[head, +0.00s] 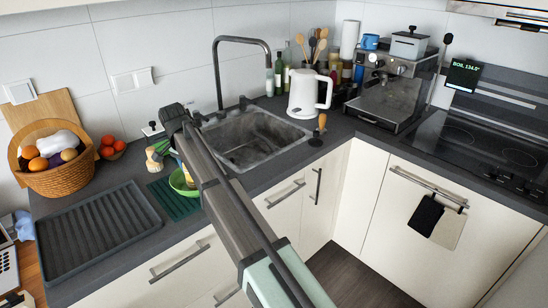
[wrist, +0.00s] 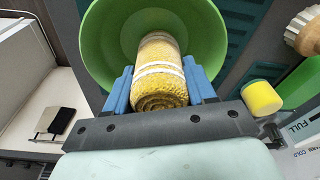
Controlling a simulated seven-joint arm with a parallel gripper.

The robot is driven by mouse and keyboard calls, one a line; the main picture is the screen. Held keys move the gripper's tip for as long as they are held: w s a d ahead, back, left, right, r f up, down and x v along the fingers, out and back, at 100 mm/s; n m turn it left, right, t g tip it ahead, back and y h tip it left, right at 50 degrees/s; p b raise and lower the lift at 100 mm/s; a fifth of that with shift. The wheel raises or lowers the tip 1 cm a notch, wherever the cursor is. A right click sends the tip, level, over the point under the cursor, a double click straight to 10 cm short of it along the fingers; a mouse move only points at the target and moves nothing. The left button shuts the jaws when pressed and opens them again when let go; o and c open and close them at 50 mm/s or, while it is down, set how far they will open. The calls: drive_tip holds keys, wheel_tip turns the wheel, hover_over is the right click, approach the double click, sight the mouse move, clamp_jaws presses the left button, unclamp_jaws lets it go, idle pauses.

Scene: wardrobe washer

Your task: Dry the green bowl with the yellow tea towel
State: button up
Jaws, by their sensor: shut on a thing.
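The green bowl (head: 181,182) stands on a dark green ribbed mat (head: 172,202) on the counter, left of the sink. It is partly hidden by my arm in the head view. In the wrist view the bowl (wrist: 104,42) fills the upper middle, its inside facing the camera. The yellow tea towel (wrist: 160,77), rolled up with white stripes, is between the blue fingers of my gripper (wrist: 161,85). My gripper is shut on the towel. The towel's far end is over the bowl's inside; I cannot tell whether it touches. The towel cannot be made out in the head view.
A wooden brush (head: 154,160) stands close behind the bowl. A black drying rack (head: 98,232) lies to the left, with a fruit basket (head: 62,178) behind it. The sink (head: 250,138) is to the right, with a white kettle (head: 308,94) beyond it.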

drive_tip(key=shift+s+d, duration=0.2)
drive_tip(key=shift+s, duration=0.4)
drive_tip(key=shift+s+d, duration=0.2)
drive_tip(key=shift+s, duration=0.35)
drive_tip(key=shift+r, duration=0.15)
drive_tip(key=shift+w+r, duration=0.1)
drive_tip(key=shift+r, duration=0.5)
drive_tip(key=shift+r, duration=0.2)
drive_tip(key=shift+r, duration=1.35)
drive_tip(key=shift+r, duration=0.15)
drive_tip(key=shift+r, duration=1.8)
